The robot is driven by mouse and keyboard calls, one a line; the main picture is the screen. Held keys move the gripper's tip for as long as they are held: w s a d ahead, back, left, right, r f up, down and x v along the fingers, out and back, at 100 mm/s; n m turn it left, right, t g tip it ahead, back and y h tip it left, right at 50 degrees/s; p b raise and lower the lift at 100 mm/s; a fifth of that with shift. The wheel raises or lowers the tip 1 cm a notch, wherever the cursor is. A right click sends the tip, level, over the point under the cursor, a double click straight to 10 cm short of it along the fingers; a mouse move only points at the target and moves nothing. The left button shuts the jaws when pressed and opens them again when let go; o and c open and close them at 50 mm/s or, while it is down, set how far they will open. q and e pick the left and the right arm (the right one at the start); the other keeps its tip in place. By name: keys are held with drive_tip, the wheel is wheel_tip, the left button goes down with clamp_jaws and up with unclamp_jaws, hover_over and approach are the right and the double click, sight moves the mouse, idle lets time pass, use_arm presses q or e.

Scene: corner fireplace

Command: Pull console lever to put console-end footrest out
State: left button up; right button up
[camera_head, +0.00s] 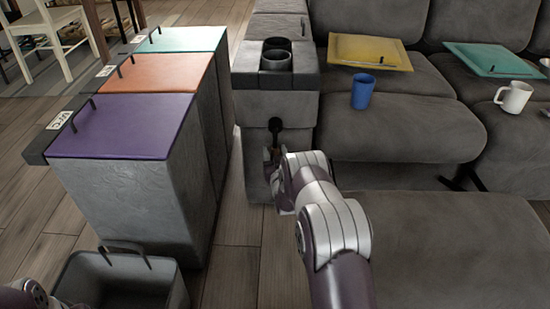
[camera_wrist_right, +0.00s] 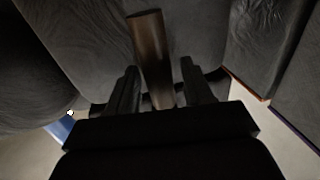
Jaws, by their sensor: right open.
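The lever (camera_head: 275,125) is a small dark handle on the front of the grey console (camera_head: 252,108), which has two cup holders on top. In the right wrist view the lever (camera_wrist_right: 150,50) shows as a brownish bar running between my fingers. My right gripper (camera_wrist_right: 160,88) is open around its lower part, with a gap visible on either side. In the head view my right gripper (camera_head: 271,158) is at the console front just below the lever's knob, partly hidden by my wrist. A grey padded surface (camera_head: 450,235) lies low before the console-end seat (camera_head: 400,130); I cannot tell whether it is the footrest.
Bins with purple (camera_head: 125,125), orange (camera_head: 160,73) and teal (camera_head: 180,39) lids stand left of the console, across a narrow floor gap. An open grey bin (camera_head: 125,280) is in front. A blue cup (camera_head: 362,91) and yellow tray (camera_head: 370,52) rest on the seat.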

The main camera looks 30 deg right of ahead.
sight(273, 153)
clamp_jaws()
drive_tip(key=s+g+p, duration=0.1)
drive_tip(key=p, duration=0.3)
drive_tip(key=s+a+r+g+y+p, duration=0.1)
drive_tip(key=g+p, duration=0.1)
drive_tip(key=p, duration=0.2)
drive_tip(key=s+a+r+m+g+y+p, duration=0.1)
drive_tip(key=p, duration=0.3)
drive_tip(key=shift+r+g, duration=0.25)
drive_tip(key=shift+g, duration=0.15)
drive_tip(key=shift+s+a+g+y+p, duration=0.15)
drive_tip(key=shift+s+g+y+p, duration=0.2)
drive_tip(key=shift+g+p, duration=0.5)
drive_tip(key=shift+s, duration=0.1)
unclamp_jaws()
drive_tip(key=shift+r, duration=0.1)
